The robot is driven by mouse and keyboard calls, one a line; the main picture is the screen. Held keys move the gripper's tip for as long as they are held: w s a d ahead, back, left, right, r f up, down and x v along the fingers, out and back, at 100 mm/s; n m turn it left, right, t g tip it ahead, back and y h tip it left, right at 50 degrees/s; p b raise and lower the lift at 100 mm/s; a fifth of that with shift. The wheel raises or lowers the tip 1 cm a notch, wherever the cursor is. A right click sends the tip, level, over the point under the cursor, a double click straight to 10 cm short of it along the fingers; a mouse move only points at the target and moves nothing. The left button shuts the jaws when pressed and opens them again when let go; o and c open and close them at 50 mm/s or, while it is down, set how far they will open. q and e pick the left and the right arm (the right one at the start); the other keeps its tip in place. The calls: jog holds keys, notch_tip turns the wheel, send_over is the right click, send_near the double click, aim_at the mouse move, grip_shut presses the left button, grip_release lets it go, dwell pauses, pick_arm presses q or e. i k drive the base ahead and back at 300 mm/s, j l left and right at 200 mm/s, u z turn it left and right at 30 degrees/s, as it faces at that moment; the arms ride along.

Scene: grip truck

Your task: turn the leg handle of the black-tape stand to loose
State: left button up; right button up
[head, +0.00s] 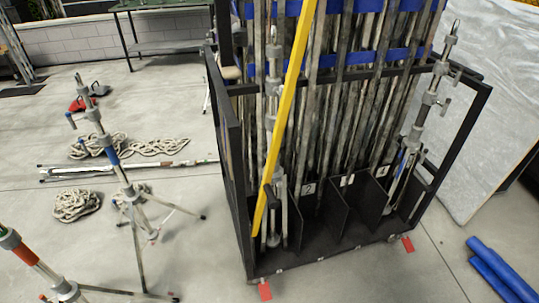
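No black tape band can be made out for certain on any stand. A folded metal stand (273,110) stands upright in the left bay of the dark rack cart, partly hidden by a yellow bar; a dark handle-like part shows low on it, near its folded legs. Another folded stand (428,98) is at the cart's right end, with a little blue near its legs. A stand with blue tape (112,157) stands on the floor at left, legs spread. A stand with red and green bands (25,256) is cut off at bottom left. Neither of my grippers is in view.
The rack cart (240,190) holds many upright poles behind a yellow bar (283,115). Coiled ropes (76,205) and long poles (115,171) lie on the floor at left. Blue tubes (498,268) lie at lower right.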

aim_at(423, 155)
jog(key=i+l+z, duration=0.2)
jog(key=i+l, duration=0.6)
